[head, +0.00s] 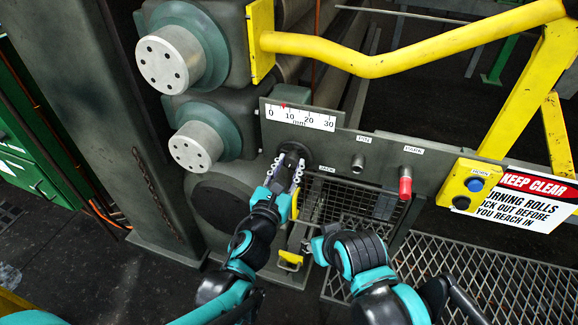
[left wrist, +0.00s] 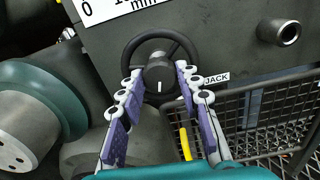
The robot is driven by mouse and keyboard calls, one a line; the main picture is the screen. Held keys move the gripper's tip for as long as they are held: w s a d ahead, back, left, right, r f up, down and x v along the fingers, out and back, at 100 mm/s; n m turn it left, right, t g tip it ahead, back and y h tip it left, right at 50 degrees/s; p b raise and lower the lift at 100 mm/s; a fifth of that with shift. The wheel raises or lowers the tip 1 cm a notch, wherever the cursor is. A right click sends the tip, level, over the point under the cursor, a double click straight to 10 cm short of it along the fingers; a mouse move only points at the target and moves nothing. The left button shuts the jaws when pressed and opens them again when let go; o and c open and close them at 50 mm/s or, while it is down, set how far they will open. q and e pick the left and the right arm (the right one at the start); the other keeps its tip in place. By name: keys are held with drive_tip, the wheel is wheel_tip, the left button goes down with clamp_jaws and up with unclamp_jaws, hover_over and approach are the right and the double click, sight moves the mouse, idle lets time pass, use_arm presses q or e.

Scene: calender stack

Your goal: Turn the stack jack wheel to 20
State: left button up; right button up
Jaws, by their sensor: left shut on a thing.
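The jack wheel (left wrist: 135,49) is a dark round handwheel on the grey panel, beside the JACK label. It also shows in the head view (head: 296,146), partly covered by my gripper. Its hub (left wrist: 159,74) bears a white line that points down. My left gripper (left wrist: 156,80) is shut on the hub, one finger at each side; it shows in the head view (head: 290,168) too. The scale plate (head: 299,116) above is marked 0 to 30 mm. Its red pointer (head: 283,105) stands between 0 and 10.
Right of the wheel are a grey knob (head: 358,162) and a red-capped knob (head: 405,187). A yellow horn box (head: 468,185) and a warning sign (head: 516,207) are farther right. A mesh guard (head: 350,203) lies below the panel.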

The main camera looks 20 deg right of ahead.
use_arm(q)
drive_tip(key=n, duration=1.1)
drive_tip(key=shift+n, duration=0.4)
drive_tip(key=n, duration=1)
drive_tip(key=shift+n, duration=0.4)
drive_tip(key=n, duration=2.3)
drive_tip(key=shift+f+n, duration=0.1)
drive_tip(key=shift+n, duration=0.2)
drive_tip(key=n, duration=0.6)
drive_tip(key=shift+s, duration=0.1)
drive_tip(key=n, duration=0.5)
drive_tip(key=shift+n, duration=0.4)
drive_tip(key=n, duration=1.1)
drive_tip(key=shift+n, duration=0.4)
drive_tip(key=n, duration=1.1)
drive_tip(key=shift+n, duration=0.4)
drive_tip(key=n, duration=1.1)
drive_tip(key=shift+n, duration=0.4)
